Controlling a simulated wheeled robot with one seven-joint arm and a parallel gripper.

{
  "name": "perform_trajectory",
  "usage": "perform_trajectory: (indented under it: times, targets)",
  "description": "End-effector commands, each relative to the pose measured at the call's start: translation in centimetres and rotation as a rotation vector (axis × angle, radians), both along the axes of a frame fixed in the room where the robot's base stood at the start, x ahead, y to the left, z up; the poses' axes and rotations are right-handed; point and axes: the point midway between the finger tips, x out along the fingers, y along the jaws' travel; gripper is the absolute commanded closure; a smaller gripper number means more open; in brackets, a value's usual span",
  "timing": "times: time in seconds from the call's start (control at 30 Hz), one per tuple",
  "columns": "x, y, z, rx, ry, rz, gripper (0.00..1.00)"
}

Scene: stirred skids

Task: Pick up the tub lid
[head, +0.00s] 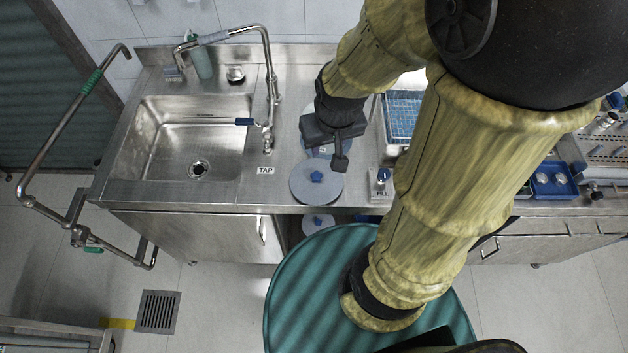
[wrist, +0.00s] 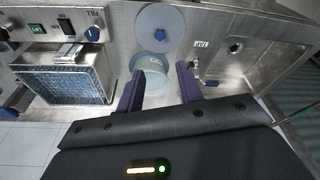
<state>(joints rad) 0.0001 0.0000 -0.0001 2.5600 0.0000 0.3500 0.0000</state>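A round grey-blue lid (head: 312,190) with a blue star-shaped knob lies on the steel counter, in front of my gripper. It also shows at the top of the wrist view (wrist: 158,18). A pale blue round tub-like thing (wrist: 152,82) shows between and beyond my fingers; a white label and something blue are on it. In the head view my gripper hides most of it. In the head view my gripper (head: 339,155) points down above the counter, behind the lid.
A sink (head: 190,140) with a tall tap is to the left, beside a TAP label (head: 265,170). A bath with a blue rack (head: 403,112) and a control panel (wrist: 68,28) stands to the right. Another round disc (head: 316,226) sits below the counter edge.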

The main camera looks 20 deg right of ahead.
Motion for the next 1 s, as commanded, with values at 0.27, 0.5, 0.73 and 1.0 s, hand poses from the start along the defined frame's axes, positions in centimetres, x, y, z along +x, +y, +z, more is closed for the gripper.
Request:
perform_trajectory:
  times: [0.27, 0.5, 0.73, 1.0]
  targets:
    - [0.7, 0.7, -0.7, -0.036, 0.060, 0.110, 0.44]
    - [3.5, 2.9, -3.4, -0.170, 0.277, 0.533, 0.44]
    - [7.2, 5.1, -6.5, -0.305, 0.465, 0.973, 0.44]
    - [9.8, 6.5, -8.2, -0.385, 0.541, 1.199, 0.44]
